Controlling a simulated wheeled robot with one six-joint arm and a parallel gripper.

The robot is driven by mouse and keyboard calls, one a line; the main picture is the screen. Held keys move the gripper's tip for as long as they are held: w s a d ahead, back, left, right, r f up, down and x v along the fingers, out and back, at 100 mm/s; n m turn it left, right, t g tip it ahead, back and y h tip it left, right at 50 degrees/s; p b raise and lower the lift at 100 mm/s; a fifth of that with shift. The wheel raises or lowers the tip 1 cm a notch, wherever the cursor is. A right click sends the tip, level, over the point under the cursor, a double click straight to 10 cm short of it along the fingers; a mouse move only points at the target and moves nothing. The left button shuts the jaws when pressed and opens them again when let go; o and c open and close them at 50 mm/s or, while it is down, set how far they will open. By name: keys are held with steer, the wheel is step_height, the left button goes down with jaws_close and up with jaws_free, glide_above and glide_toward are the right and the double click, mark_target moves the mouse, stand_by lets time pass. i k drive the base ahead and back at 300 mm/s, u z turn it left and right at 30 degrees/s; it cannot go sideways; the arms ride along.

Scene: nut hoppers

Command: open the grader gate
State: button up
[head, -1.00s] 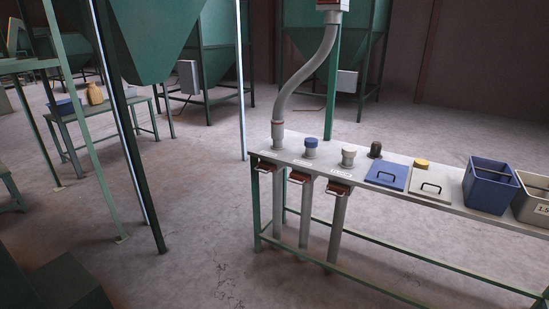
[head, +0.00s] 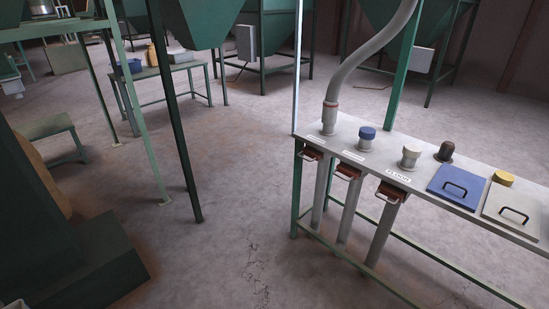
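Three red-brown slide gates with wire handles sit under the front edge of the grey bench (head: 465,207): a left gate (head: 311,154), a middle gate (head: 347,172) and a right gate (head: 392,193). Each is at the top of a grey pipe running down. White labels lie on the bench above them; the right label (head: 398,176) seems to read "FLOOR", the other two are too small to read. I cannot tell which gate is the grader's. All three handles stick out in front; how far each gate is drawn is unclear. My gripper is not in view.
A grey hose (head: 362,65) joins the left port. A blue-capped port (head: 366,138), a pale-capped port (head: 411,156), a blue lid (head: 457,186) and a grey lid (head: 510,209) line the bench. A green post (head: 178,120) stands left. Floor (head: 240,200) before the bench is clear.

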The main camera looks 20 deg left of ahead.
mark_target(311, 152)
steer(key=u, duration=0.3)
steer(key=k, duration=1.25)
steer(key=z, duration=0.75)
steer(key=i, duration=1.4)
steer(key=u, duration=1.4)
steer(key=i, duration=0.85)
steer(key=u, duration=0.2)
